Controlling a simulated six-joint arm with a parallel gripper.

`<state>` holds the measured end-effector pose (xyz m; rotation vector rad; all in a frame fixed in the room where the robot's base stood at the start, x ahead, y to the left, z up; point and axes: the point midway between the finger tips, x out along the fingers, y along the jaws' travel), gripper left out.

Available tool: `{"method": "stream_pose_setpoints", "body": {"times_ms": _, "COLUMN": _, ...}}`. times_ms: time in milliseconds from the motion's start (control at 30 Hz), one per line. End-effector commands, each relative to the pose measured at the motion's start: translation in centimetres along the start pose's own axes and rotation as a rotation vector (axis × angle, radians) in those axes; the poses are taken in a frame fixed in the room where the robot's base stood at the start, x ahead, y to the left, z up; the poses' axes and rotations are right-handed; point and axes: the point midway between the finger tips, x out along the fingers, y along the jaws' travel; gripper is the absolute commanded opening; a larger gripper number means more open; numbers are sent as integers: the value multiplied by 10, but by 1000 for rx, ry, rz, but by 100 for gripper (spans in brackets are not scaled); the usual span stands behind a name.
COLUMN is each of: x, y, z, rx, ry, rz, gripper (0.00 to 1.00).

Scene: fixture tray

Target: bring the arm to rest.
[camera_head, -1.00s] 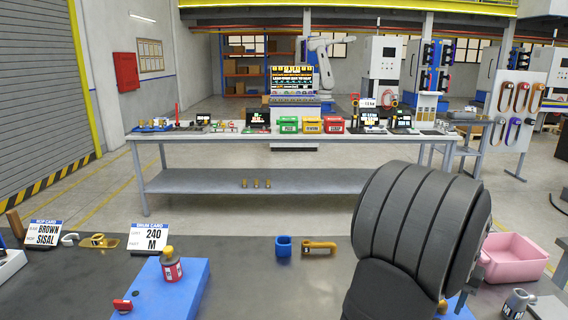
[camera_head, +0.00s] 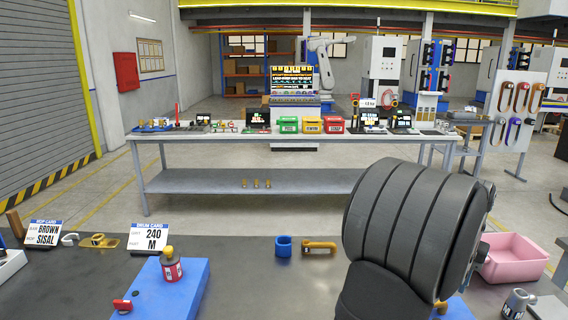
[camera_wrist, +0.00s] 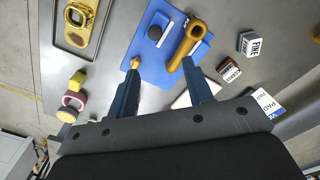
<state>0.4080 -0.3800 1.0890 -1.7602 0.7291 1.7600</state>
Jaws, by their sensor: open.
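My gripper (camera_wrist: 165,85) shows in the wrist view with its two dark blue fingers spread apart and nothing between them. It hangs above the table, over a blue plate (camera_wrist: 150,62) that carries a brass-coloured handle-shaped part (camera_wrist: 188,45) and a dark round piece. In the head view my dark arm fills the right front and hides the gripper and part of the table behind it.
A blue fixture (camera_head: 172,295) with a red-labelled weight (camera_head: 171,269) stands at front left, near two cards. A blue cup (camera_head: 283,246) and a brass link (camera_head: 319,247) lie mid-table. A pink bin (camera_head: 512,258) is at right. Bare table lies between the blue fixture and my arm.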

Motion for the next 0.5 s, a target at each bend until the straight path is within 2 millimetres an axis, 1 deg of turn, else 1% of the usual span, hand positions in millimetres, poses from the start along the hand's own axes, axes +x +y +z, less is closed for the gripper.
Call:
{"method": "stream_pose_setpoints", "body": {"times_ms": 33, "x": -12, "y": 0, "z": 0, "rx": 0, "ry": 4, "rz": 0, "gripper": 47}}
{"method": "stream_pose_setpoints", "body": {"times_ms": 100, "x": -26, "y": 0, "z": -1, "rx": 0, "ry": 4, "rz": 0, "gripper": 47}}
{"method": "stream_pose_setpoints", "body": {"times_ms": 233, "x": -52, "y": 0, "z": 0, "rx": 0, "ry": 3, "rz": 0, "gripper": 47}}
{"method": "stream_pose_setpoints", "body": {"times_ms": 267, "x": -54, "y": 0, "z": 0, "rx": 7, "ry": 2, "rz": 0, "gripper": 47}}
{"method": "stream_pose_setpoints", "body": {"times_ms": 300, "x": -49, "y": -1, "z": 0, "rx": 43, "ry": -1, "rz": 0, "gripper": 47}}
{"method": "stream_pose_setpoints", "body": {"times_ms": 500, "x": -38, "y": -3, "z": -3, "rx": 200, "ry": 0, "rz": -1, "gripper": 47}}
